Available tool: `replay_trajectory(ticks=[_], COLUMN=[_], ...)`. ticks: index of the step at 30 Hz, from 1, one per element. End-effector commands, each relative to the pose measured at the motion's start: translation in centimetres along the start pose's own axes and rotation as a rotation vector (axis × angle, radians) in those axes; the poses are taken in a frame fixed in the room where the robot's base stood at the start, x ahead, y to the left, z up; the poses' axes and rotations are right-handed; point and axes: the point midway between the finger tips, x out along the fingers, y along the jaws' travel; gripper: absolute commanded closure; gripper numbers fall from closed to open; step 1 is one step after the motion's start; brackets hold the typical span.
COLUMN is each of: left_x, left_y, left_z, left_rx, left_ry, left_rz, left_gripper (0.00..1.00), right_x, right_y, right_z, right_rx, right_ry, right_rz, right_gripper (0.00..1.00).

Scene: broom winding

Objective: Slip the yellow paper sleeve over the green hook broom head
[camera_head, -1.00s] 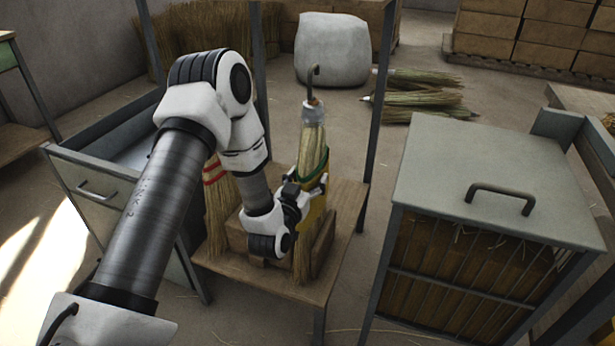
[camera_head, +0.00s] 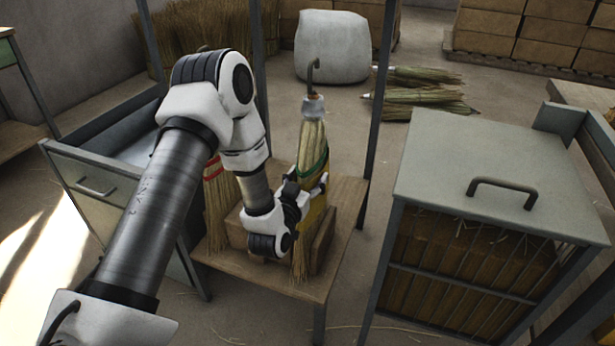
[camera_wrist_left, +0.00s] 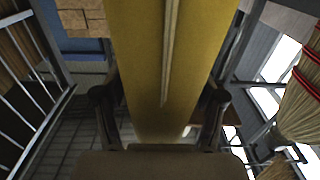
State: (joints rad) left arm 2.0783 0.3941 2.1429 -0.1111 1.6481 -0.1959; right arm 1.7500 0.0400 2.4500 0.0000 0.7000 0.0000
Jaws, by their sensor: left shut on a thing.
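The green hook broom (camera_head: 312,140) hangs roughly upright, with a dark hook at its top and a green band around its head. The yellow paper sleeve (camera_head: 313,212) sits around the lower broom head, below the green band, and bristles show beneath it. My left gripper (camera_head: 308,190) is shut on the sleeve from the left side. In the left wrist view the sleeve (camera_wrist_left: 165,60) fills the middle between the two fingers, with a pale seam down it. The sleeve's far side is hidden. My right gripper is not in view.
A wooden block (camera_head: 322,243) stands on the small table (camera_head: 346,205) under the broom. A red-banded broom (camera_head: 217,200) is left of my gripper. Dark posts (camera_head: 378,100) flank the broom. A grey-topped cage (camera_head: 455,180) stands right, a drawer cabinet (camera_head: 110,190) left.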

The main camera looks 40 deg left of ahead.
Motion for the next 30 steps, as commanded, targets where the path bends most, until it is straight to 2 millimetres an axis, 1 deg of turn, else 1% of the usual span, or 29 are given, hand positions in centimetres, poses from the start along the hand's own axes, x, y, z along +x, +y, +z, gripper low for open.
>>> replay_trajectory(ticks=[5, 13, 14, 15, 16, 26, 28, 30], left_x=[0.0, 0.0, 0.0, 0.0, 0.0, -0.1, -0.6, -1.6], left_y=[0.0, 0.0, 0.0, 0.0, 0.0, 0.0, 0.0, 0.0], left_z=[0.4, 0.4, 0.4, 0.4, 0.4, 0.4, 0.5, 0.5], left_rx=[0.000, 0.000, 0.000, 0.000, 0.000, 0.000, 0.000, -0.001], left_ry=[0.000, 0.000, 0.000, 0.000, 0.000, -0.001, -0.003, -0.004], left_rz=[0.000, 0.000, 0.000, 0.000, 0.000, 0.000, 0.000, 0.001], left_gripper=[0.54, 0.54, 0.20, 0.06, 0.01, 0.01, 0.01, 0.01], right_x=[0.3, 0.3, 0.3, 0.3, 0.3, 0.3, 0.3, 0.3], right_y=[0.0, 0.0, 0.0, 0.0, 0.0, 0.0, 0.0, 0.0], right_z=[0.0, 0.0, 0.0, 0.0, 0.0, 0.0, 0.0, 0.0], right_rx=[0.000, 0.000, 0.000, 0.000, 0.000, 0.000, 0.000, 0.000], right_ry=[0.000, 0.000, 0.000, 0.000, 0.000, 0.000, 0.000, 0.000], right_rz=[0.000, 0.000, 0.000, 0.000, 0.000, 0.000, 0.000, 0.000], right_gripper=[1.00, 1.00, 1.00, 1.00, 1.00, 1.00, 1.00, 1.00])
